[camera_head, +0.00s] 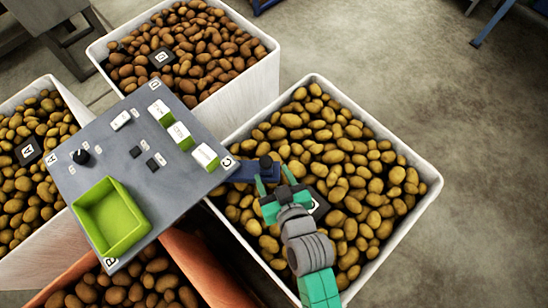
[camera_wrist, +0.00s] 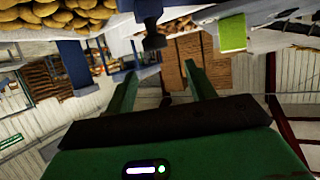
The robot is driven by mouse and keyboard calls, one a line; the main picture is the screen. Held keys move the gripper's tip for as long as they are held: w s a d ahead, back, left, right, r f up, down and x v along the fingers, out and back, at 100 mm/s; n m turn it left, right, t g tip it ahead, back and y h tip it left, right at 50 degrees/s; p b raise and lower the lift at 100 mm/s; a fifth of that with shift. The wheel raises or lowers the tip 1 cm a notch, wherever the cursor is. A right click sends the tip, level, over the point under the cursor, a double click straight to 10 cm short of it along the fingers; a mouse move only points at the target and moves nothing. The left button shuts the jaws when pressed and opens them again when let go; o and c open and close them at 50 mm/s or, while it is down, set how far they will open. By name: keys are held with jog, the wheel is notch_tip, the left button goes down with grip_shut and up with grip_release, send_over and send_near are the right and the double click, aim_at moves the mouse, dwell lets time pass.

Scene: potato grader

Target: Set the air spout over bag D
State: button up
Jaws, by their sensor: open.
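The air spout (camera_head: 243,173) is a blue arm that sticks out from the panel's corner marked C, over the potatoes in bag C (camera_head: 420,215). A dark round knob (camera_head: 266,162) stands on its outer end. The knob also shows in the wrist view (camera_wrist: 153,40), just beyond the fingertips. Bag D (camera_head: 265,72) is the white-walled bag at the top, with a black D tag (camera_head: 162,57) on reddish potatoes. My gripper (camera_head: 273,180) is open and empty beside the spout's end, its green fingers pointing toward the knob. Whether a finger touches it I cannot tell.
A grey panel (camera_head: 95,150) with a green tray (camera_head: 110,215), a black dial (camera_head: 81,156) and white labelled blocks (camera_head: 180,135) sits between the bags. Bag A (camera_head: 30,262) is left and the orange bag B (camera_head: 200,265) below. Bare floor lies at the right.

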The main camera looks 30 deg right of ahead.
aim_at(267, 163)
jog(key=x, duration=0.4)
jog(key=f+b+x, duration=0.1)
jog(key=x, duration=0.2)
jog(key=shift+w+d+f, duration=0.15)
jog(key=shift+d, duration=0.1)
grip_shut()
